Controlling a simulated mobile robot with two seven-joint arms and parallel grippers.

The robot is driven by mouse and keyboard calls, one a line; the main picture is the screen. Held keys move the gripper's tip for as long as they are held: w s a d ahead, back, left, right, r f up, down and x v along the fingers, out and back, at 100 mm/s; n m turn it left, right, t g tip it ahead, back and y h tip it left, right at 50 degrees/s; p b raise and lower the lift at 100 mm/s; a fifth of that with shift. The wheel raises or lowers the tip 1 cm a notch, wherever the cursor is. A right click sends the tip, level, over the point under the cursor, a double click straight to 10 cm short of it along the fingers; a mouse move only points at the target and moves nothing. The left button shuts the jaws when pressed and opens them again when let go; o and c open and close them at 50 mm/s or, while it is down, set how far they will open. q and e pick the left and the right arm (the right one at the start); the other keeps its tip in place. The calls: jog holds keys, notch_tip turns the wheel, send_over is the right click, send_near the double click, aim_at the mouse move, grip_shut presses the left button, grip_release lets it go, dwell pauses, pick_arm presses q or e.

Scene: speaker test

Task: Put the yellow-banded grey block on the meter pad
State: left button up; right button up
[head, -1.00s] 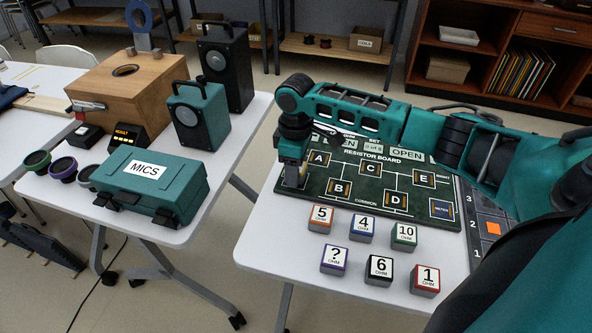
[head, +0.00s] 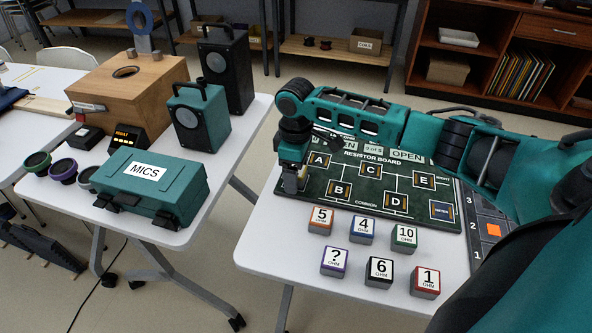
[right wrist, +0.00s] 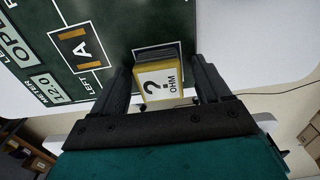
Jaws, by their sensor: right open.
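The yellow-banded grey block (right wrist: 160,84) has a white face marked "? OHM". In the right wrist view it stands between the two fingers of my right gripper (right wrist: 162,76), which are open on either side of it. The block is at a white-outlined pad at the board's left edge. In the head view my right gripper (head: 291,186) is low over that edge and largely hides the block. The meter pad (head: 441,211), blue and labelled, is at the lower right of the green resistor board (head: 270,203) and is bare. My left gripper is out of view.
Several ohm blocks, among them a purple-banded "?" block (head: 334,262), stand in two rows in front of the board. A numbered grey tray (head: 482,215) with an orange square lies to its right. The left table holds a MICS case (head: 152,187) and speakers (head: 199,118).

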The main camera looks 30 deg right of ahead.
pick_arm(q)
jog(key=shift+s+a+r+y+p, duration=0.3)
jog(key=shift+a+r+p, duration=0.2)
jog(key=shift+p, duration=0.65)
pick_arm(e)
notch_tip(320, 180, up, 12)
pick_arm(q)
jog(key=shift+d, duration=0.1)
